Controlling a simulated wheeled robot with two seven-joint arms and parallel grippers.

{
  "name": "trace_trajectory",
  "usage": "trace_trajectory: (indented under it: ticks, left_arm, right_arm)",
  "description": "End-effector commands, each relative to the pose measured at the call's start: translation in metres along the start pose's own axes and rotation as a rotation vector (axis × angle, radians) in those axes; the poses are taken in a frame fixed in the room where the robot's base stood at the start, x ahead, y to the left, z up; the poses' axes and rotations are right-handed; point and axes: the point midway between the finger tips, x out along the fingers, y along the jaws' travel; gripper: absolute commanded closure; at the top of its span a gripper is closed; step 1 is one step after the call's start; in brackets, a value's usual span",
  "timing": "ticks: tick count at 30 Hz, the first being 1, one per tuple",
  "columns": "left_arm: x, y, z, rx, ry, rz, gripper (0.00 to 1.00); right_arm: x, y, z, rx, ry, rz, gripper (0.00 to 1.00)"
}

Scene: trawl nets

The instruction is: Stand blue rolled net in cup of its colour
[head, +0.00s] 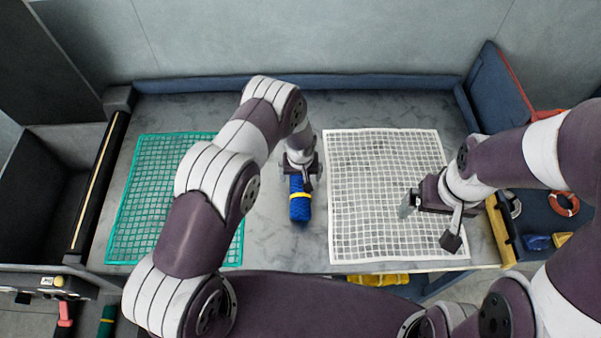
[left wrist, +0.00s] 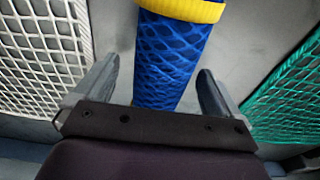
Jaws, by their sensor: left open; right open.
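The blue rolled net (head: 300,208) with a yellow band lies on the grey table between the green net and the white net. My left gripper (head: 302,181) is over the far end of the roll, its fingers apart. In the left wrist view the blue roll (left wrist: 165,60) runs between the two open fingers, its yellow band at the top of the picture; I see gaps beside it. My right gripper (head: 428,222) is open and empty over the right part of the white net. I cannot make out a blue cup in either view.
A green net (head: 150,190) lies flat on the left and a white net (head: 375,160) on the right. A dark blue tray (head: 535,212) at the right holds an orange ring (head: 564,204) and small items. A raised blue edge (head: 380,83) runs along the table's back.

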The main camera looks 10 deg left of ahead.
Motion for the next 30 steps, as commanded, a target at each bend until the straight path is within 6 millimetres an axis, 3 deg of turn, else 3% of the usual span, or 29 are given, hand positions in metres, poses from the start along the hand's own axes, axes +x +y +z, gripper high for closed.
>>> trace_trajectory:
  ticks: [3, 9, 17, 25, 30]
  left_arm:
    - [0.010, 0.000, 0.000, 0.000, 0.000, 0.000, 0.02]
    - [0.012, 0.000, 0.000, 0.000, 0.000, 0.000, 0.02]
    - [0.011, 0.000, -0.001, 0.000, 0.002, 0.000, 0.87]
    - [0.009, 0.000, -0.001, 0.000, 0.002, 0.001, 0.88]
    - [-0.007, 0.001, -0.004, 0.000, 0.004, 0.001, 0.88]
  right_arm:
    - [-0.003, 0.000, 0.000, 0.000, -0.001, 0.000, 0.00]
    - [-0.002, 0.000, 0.000, 0.000, -0.001, 0.000, 0.00]
    - [-0.002, 0.000, 0.000, 0.000, -0.001, 0.000, 0.00]
    - [-0.001, 0.000, 0.000, 0.000, -0.001, 0.000, 0.00]
    - [0.009, 0.000, 0.001, 0.000, -0.001, 0.000, 0.00]
